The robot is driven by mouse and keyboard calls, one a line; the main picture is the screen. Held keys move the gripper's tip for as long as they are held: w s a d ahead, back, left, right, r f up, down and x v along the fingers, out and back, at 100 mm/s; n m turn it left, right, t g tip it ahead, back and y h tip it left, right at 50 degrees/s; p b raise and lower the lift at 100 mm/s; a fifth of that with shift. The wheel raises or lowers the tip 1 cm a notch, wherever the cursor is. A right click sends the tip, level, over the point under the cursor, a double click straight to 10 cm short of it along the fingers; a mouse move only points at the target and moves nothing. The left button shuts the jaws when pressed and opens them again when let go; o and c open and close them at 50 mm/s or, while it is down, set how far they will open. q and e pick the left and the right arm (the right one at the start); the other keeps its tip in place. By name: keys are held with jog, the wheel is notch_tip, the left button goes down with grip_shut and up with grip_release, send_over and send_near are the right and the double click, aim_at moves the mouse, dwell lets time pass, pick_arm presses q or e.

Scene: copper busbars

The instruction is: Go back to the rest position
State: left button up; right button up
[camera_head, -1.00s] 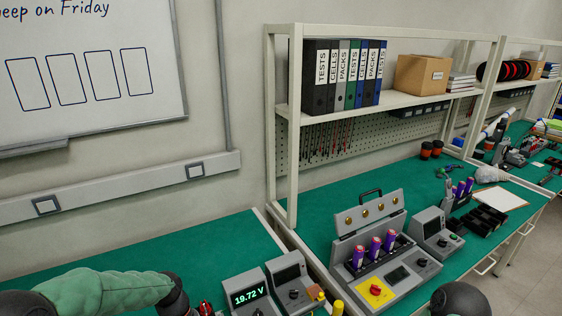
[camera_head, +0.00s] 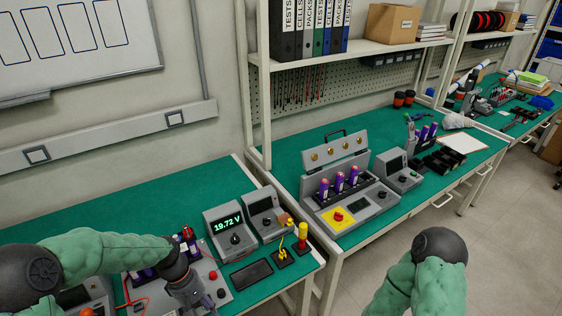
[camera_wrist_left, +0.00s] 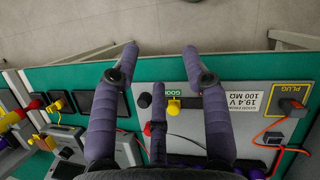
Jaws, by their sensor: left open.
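My left gripper (camera_head: 192,295) is at the bottom of the head view, hanging over the front part of the near green bench (camera_head: 130,205). The left wrist view shows its purple-grey fingers (camera_wrist_left: 158,65) spread apart with nothing between them. They are above a light grey test panel (camera_wrist_left: 190,125) near the bench's front edge. My right arm (camera_head: 430,280) shows at the bottom right, beyond the bench edge over the floor. Its gripper is out of view.
A meter reading 19.72 V (camera_head: 228,228) and a black pad (camera_head: 251,274) are right of my left gripper. A yellow-topped post (camera_head: 303,235) stands by the bench's right end. A grey case with purple cells (camera_head: 345,195) sits on the farther bench.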

pick_arm(q)
jog(key=s+d+f+m+t, duration=0.1)
jog(key=s+d+f+m, duration=0.3)
jog(key=f, duration=0.6)
jog(key=s+d+f+m+t, duration=0.1)
jog(key=s+d+f+m, duration=0.2)
jog(key=s+d+f, duration=0.3)
notch_tip(320, 180, down, 4)
jog(key=shift+s+d+f+m+t, duration=0.25)
jog(key=shift+d+m+t, duration=0.15)
jog(key=shift+d, duration=0.25)
